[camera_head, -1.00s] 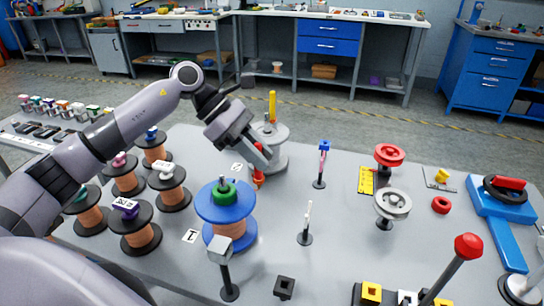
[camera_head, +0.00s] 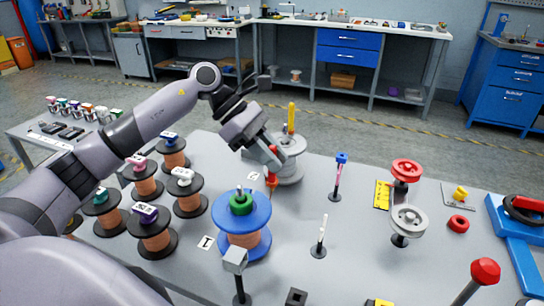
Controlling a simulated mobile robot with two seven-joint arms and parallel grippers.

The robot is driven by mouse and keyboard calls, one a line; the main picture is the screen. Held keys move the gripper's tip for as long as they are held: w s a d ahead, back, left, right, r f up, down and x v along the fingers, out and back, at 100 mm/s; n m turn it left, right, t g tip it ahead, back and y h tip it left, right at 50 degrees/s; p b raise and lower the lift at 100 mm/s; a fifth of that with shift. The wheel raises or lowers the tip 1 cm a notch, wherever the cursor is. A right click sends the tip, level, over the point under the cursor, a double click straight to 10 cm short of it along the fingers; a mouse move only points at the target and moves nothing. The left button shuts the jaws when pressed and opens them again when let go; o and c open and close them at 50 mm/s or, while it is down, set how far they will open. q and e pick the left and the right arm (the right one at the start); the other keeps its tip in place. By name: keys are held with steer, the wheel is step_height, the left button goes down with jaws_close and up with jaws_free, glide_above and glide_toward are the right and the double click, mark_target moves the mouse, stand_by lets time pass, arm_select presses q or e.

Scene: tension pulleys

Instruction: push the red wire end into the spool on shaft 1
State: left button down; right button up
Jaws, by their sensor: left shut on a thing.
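The spool on shaft 1 (camera_head: 243,245) has blue flanges, a copper-coloured winding and a green hub piece on top. It stands upright beside the card marked 1 (camera_head: 206,242). My left gripper (camera_head: 274,163) is shut on a small red piece, apparently the red wire end (camera_head: 272,181). It holds this behind and to the right of the blue spool, apart from it and close in front of the grey spool (camera_head: 292,170). The fingers partly hide the red piece, and I cannot make out the wire's path. My right gripper is not in view.
Several black-flanged copper spools (camera_head: 190,206) stand to the left, under my left arm. A post with a grey block (camera_head: 236,262) stands just in front of the blue spool. A thin white-topped post (camera_head: 320,238), red pulley (camera_head: 407,168) and grey pulley (camera_head: 409,219) stand to the right.

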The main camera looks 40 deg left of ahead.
arm_select(q)
steer(key=shift+a, duration=0.15)
steer(key=a, duration=0.2)
steer(key=s+a+b, duration=0.1)
steer(key=a, duration=0.1)
steer(key=shift+a, duration=0.35)
steer(key=shift+f, duration=0.1)
stand_by(0.4)
steer(key=shift+w+f+b, duration=0.15)
steer(key=shift+f+b, duration=0.5)
steer(key=shift+b, duration=0.05)
steer(key=shift+f, duration=0.25)
steer(key=shift+f+b, duration=0.75)
steer(key=shift+b, duration=0.15)
stand_by(0.9)
